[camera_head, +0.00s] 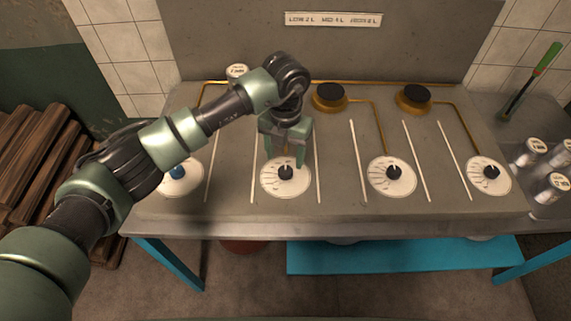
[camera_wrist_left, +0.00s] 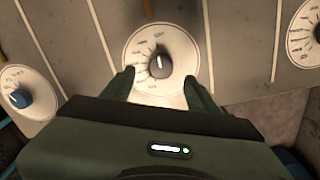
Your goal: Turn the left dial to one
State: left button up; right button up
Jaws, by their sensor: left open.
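Several round white dials with knobs are set along the stove's front. The leftmost dial (camera_head: 183,178) has a blue knob (camera_head: 177,172) and is partly behind my left arm; its blue knob also shows at the left of the left wrist view (camera_wrist_left: 22,98). The second dial (camera_head: 270,186) has a black knob (camera_head: 286,172). My left gripper (camera_head: 286,160) is over this second dial. In the left wrist view its open fingers (camera_wrist_left: 158,86) straddle the lower part of that dial, with the black knob (camera_wrist_left: 160,62) just beyond the tips; contact is not visible. My right gripper is not in view.
Two more dials with black knobs (camera_head: 394,172) (camera_head: 491,172) sit to the right. Raised light strips separate the dials. Burners (camera_head: 330,97) stand behind. Canisters (camera_head: 556,188) and a green-handled tool (camera_head: 546,58) are at right; wood planks (camera_head: 40,150) are at left.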

aim_at(285, 170)
pick_arm(q)
notch_tip(285, 170, down, 5)
jog(key=shift+d+f+p, duration=0.1)
jog(key=shift+p, duration=0.3)
grip_shut()
jog(key=n+b, duration=0.1)
jog(key=n, duration=0.1)
jog(key=shift+n, duration=0.4)
jog(key=shift+n+b, duration=0.45)
jog(key=shift+n, duration=0.65)
grip_release()
